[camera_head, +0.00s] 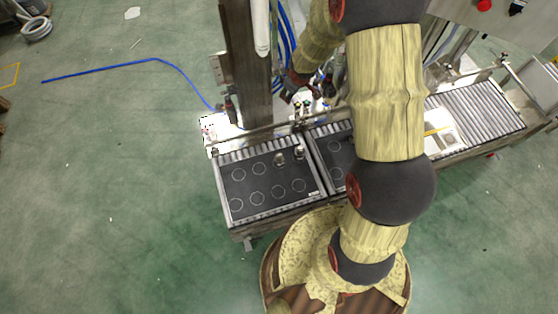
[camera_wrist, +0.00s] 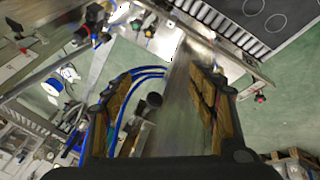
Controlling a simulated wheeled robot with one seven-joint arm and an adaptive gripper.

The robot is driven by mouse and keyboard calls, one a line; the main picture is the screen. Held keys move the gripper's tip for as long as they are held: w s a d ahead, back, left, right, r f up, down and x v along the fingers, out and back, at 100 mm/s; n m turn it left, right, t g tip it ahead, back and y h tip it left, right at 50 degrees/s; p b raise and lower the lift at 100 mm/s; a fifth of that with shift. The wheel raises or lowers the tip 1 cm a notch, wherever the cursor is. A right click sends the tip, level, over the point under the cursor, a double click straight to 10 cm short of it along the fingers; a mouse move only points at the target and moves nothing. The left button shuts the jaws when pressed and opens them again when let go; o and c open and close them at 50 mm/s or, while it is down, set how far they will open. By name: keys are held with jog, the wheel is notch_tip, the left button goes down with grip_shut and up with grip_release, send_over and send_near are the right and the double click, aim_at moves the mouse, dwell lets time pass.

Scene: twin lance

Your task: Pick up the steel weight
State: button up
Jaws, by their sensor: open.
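Two small metallic cylinders, which look like steel weights, stand at the back right of the left black tray (camera_head: 265,206) in the head view. One weight (camera_head: 280,158) is left of the other weight (camera_head: 299,153); I cannot tell which the task means. My gripper (camera_head: 291,93) is behind the trays, close to the grey column, and partly hidden by my arm. In the wrist view my gripper (camera_wrist: 166,82) has its fingers wide apart, with nothing held. No weight can be made out in the wrist view, where a corner of a black tray (camera_wrist: 268,28) shows.
A second black tray (camera_head: 333,140) is partly hidden by my arm. A roller conveyor (camera_head: 482,108) runs to the right, with a white and yellow item (camera_head: 437,132) on it. The grey column (camera_head: 247,70) stands behind the left tray. Blue hoses (camera_head: 287,40) hang beside it.

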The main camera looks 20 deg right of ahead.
jog(key=n+y, duration=0.2)
send_over(279, 157)
jog(key=w+d, duration=0.6)
jog(key=w, duration=0.1)
notch_tip(279, 157, down, 18)
jog(key=s+a+f+y, duration=0.1)
jog(key=s+a+f, duration=0.1)
jog(key=f, duration=0.4)
jog(key=s+a+f+n+g+b, duration=0.1)
jog(key=s+a+f, duration=0.1)
jog(key=f, duration=0.4)
jog(key=s+a+f+g+y+b, duration=0.1)
jog(key=s+f, duration=0.2)
jog(key=f, duration=0.3)
jog(key=shift+a+n+y, duration=0.3)
jog(key=shift+a, duration=0.1)
jog(key=b+x, duration=0.1)
jog(key=x, duration=0.3)
jog(key=b+x, duration=0.1)
jog(key=x, duration=0.1)
jog(key=shift+w+d+b, duration=0.3)
jog(key=shift+w+b, duration=0.05)
jog(key=shift+r, duration=0.1)
jog(key=c, duration=0.3)
jog(key=c, duration=1.2)
grip_shut()
jog(key=shift+w+r, duration=0.1)
jog(key=shift+w, duration=0.1)
